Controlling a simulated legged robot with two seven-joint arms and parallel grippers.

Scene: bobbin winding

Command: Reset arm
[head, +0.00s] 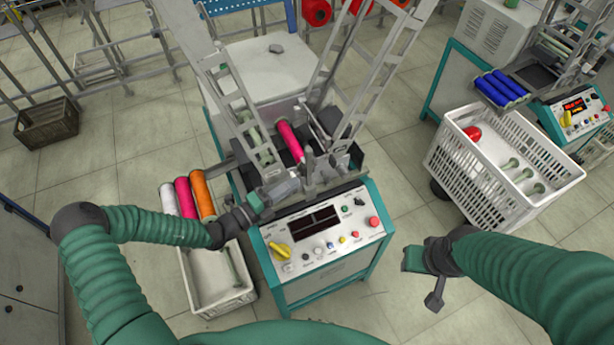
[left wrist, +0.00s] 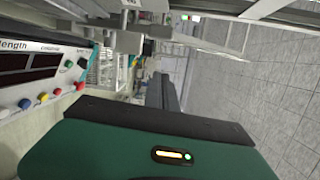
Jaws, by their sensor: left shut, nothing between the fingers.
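The winding machine stands in the middle of the head view, with a control panel (head: 325,235) carrying a dark display, a yellow knob and several buttons. A pink bobbin (head: 290,141) sits in the machine between its frames. My left gripper (head: 284,190) is over the machine's front edge, just above the panel's left end, shut and empty. In the left wrist view its dark fingers (left wrist: 165,92) point away, with the panel (left wrist: 42,75) at left. My right gripper (head: 420,272) hangs over the floor right of the panel; its finger gap is unclear.
A white crate (head: 222,300) left of the machine has white, pink and orange bobbins (head: 202,193) at its far end. A larger white crate (head: 470,180) at right holds a red item and several green spools. A second machine with blue bobbins (head: 500,88) stands beyond. Floor between is clear.

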